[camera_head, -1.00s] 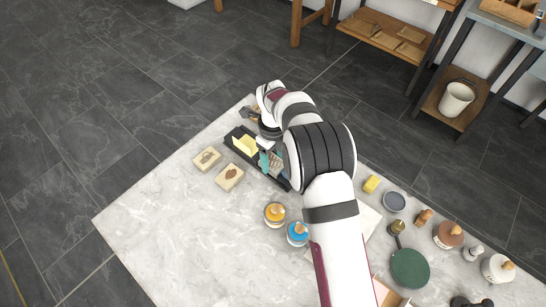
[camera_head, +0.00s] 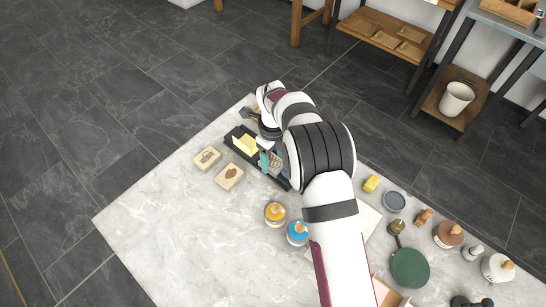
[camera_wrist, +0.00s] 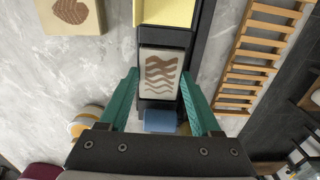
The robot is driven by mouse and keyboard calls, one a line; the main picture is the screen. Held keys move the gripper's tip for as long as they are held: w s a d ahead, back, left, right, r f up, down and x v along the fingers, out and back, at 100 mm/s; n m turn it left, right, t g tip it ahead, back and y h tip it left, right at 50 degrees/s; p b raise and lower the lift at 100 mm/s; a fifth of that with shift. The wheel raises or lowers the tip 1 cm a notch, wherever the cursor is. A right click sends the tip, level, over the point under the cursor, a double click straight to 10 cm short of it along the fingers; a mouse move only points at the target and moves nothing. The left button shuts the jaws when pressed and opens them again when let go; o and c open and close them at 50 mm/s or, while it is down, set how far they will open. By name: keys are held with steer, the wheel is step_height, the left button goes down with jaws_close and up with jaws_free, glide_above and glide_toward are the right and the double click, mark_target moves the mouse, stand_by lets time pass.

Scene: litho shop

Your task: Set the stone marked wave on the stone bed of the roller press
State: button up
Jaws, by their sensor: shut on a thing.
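The pale stone marked wave (camera_wrist: 160,75) has brown wavy lines on its face and sits between the teal fingers of my gripper (camera_wrist: 160,82), which is shut on it. The stone also shows in the head view (camera_head: 277,162), partly hidden by my arm. My gripper (camera_head: 268,160) is over the long dark bed of the press (camera_head: 232,143). The stone is over this bed, but I cannot tell whether it touches it. A yellow block-like part (camera_head: 245,145) is at the bed's left end, just beyond the stone in the wrist view (camera_wrist: 167,12).
Two other marked stones lie left of the press, one (camera_head: 207,158) behind the other (camera_head: 230,176). Orange (camera_head: 274,214) and blue (camera_head: 297,233) round pots stand in front. A slatted wooden rack (camera_wrist: 258,55) is right of the press in the wrist view. The marble table's front left is clear.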

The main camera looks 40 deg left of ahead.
steer(key=o, duration=1.3)
steer(key=shift+c, duration=1.2)
steer(key=shift+r, duration=3)
